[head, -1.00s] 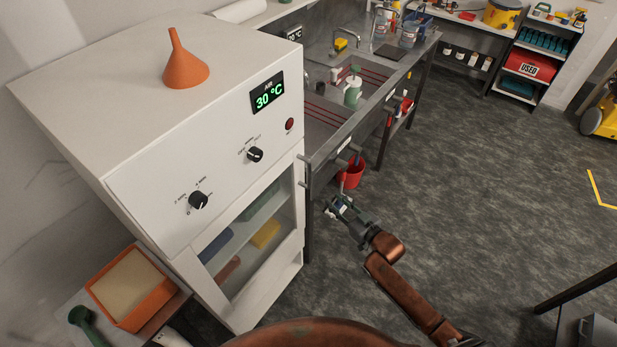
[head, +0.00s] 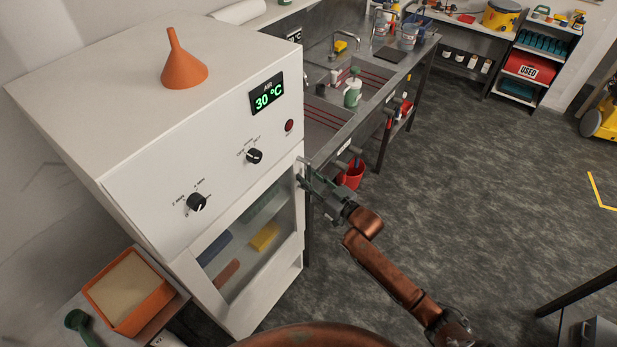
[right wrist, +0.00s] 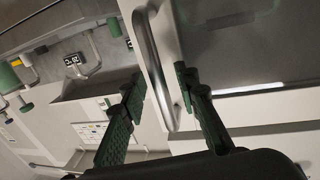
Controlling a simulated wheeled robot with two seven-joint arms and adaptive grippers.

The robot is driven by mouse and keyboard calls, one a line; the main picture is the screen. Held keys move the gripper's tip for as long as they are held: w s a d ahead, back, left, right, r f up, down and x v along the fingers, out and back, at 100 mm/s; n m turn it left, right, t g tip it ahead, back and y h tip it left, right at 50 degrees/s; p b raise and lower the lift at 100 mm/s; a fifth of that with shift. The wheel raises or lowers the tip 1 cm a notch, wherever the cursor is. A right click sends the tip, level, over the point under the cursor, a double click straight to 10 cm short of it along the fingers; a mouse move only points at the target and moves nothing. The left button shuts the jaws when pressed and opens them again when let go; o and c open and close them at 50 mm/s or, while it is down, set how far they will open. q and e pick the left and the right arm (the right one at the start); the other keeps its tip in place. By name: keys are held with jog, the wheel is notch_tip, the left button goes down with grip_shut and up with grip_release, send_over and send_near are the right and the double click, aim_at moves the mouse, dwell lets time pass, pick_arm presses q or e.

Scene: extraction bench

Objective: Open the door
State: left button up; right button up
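The door (head: 228,262) is the glazed front of the white cabinet (head: 110,90). It looks closed, with coloured items visible through the glass. Its metal bar handle (right wrist: 153,62) shows in the right wrist view; in the head view it is largely hidden behind my gripper at the door's right edge. My right gripper (head: 306,184) is at that edge. In the right wrist view its two green fingers (right wrist: 160,95) are apart, one on each side of the bar, with gaps visible. My left gripper is not in view.
The cabinet front carries two black knobs (head: 197,202), a red button (head: 289,125) and a display (head: 267,93). An orange funnel (head: 184,62) stands on top. A steel sink bench (head: 345,130) and red bucket (head: 351,175) are beyond the gripper. The floor to the right is largely open.

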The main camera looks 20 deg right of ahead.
grip_shut()
dwell(0.3)
dwell(0.4)
